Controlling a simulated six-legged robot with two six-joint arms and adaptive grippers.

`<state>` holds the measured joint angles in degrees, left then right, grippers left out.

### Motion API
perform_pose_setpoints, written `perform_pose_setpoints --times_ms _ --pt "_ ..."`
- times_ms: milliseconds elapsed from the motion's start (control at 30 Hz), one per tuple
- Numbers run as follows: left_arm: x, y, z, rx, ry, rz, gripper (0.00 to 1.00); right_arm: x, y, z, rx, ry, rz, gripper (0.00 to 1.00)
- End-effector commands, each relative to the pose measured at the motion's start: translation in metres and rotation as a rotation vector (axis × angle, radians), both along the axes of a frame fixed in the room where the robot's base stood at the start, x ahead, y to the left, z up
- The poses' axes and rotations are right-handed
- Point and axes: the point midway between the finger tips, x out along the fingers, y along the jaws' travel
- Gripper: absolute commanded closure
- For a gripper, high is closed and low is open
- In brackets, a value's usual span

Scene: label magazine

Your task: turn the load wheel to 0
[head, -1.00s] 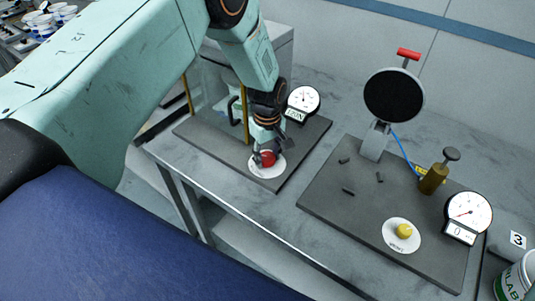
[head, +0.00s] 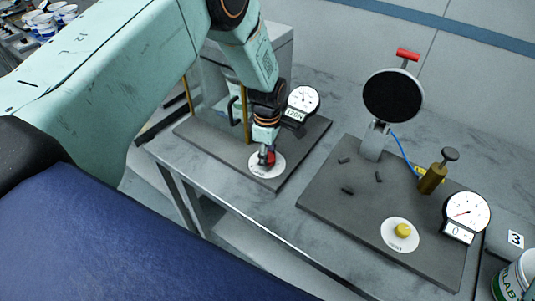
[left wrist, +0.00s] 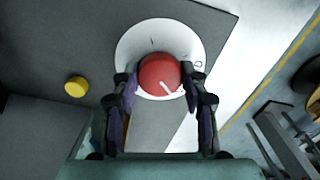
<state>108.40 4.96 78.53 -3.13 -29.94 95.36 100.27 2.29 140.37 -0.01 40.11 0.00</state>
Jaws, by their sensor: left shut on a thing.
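The load wheel is a red round knob (left wrist: 159,72) on a white dial disc (left wrist: 135,45). It also shows in the head view (head: 271,158), partly covered by my gripper. My left gripper (left wrist: 160,84) is shut on the wheel, one finger on each side. It comes down from above in the head view (head: 267,152). A white line on the wheel points to the lower right in the wrist view. A small mark that looks like a 0 (left wrist: 198,64) sits at the dial's right. The digital readout (head: 295,115) seems to show 120N. My right gripper is not in view.
A round gauge (head: 303,100) stands behind the wheel on the dark plate (head: 308,150). Another plate (head: 340,208) to the right holds a yellow knob (head: 403,230), a second gauge (head: 468,211), a brass cylinder (head: 433,180) and a black disc (head: 393,95).

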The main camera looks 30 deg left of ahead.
Motion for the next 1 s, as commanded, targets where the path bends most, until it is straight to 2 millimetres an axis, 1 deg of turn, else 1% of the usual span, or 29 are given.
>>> perform_pose_setpoints --times_ms 33,467,500,700,767,1000 --pt "0.0066 0.0012 0.0053 0.001 -0.017 0.006 0.87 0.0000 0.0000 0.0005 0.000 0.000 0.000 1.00" --pt "0.0066 0.0013 0.0052 0.001 -0.017 0.014 0.87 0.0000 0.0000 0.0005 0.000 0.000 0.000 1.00" --pt "0.0066 0.0013 0.0052 0.001 -0.017 0.014 0.54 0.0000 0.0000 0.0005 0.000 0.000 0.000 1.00" --pt "0.0047 0.0008 0.0037 0.001 -0.012 0.014 0.37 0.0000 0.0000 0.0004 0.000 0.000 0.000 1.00" --pt "0.0039 0.0007 0.0030 0.000 -0.010 0.014 0.33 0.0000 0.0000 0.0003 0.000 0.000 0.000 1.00" --pt "0.0019 0.0002 0.0016 0.001 -0.005 0.013 0.33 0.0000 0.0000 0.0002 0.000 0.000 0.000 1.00"
